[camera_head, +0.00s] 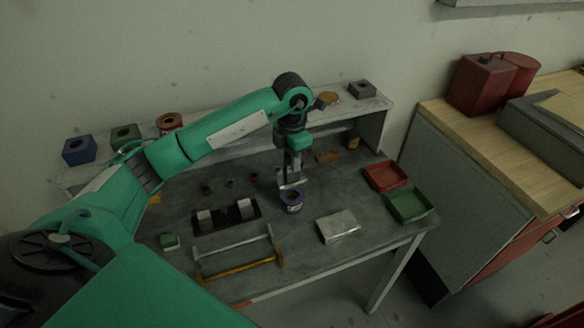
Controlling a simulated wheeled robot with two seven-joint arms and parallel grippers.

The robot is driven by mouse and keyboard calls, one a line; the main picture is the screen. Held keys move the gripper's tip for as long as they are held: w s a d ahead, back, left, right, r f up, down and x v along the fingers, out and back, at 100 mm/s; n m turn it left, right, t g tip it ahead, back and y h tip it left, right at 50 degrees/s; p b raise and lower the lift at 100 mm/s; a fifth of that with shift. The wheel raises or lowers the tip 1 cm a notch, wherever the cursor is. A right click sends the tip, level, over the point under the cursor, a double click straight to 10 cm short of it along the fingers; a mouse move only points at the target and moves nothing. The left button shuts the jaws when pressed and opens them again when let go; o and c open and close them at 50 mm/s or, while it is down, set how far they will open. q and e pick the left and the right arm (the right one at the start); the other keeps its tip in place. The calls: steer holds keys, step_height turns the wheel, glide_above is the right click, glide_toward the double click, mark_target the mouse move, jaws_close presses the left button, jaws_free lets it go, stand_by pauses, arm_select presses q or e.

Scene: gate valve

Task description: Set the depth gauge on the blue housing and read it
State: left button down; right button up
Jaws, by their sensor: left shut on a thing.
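My left gripper (291,172) points straight down over the middle of the table. It is shut on the depth gauge (291,184), a small metal tool with a pale crosspiece. The gauge's reading is too small to make out. My right gripper is out of the picture.
A dark fixture with two grey blocks (227,216) lies left of the housing. Red (386,175) and green (409,205) trays sit at right. A rear shelf holds a blue block (79,151) and others.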

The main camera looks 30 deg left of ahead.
arm_select(q)
step_height(320, 180, down, 5)
steer(key=shift+p, duration=0.75)
steer(key=shift+f, duration=0.1)
steer(key=shift+f+b, duration=0.15)
steer(key=shift+b, duration=0.15)
steer(key=c, duration=1.2)
jaws_free()
steer(key=shift+o, duration=0.2)
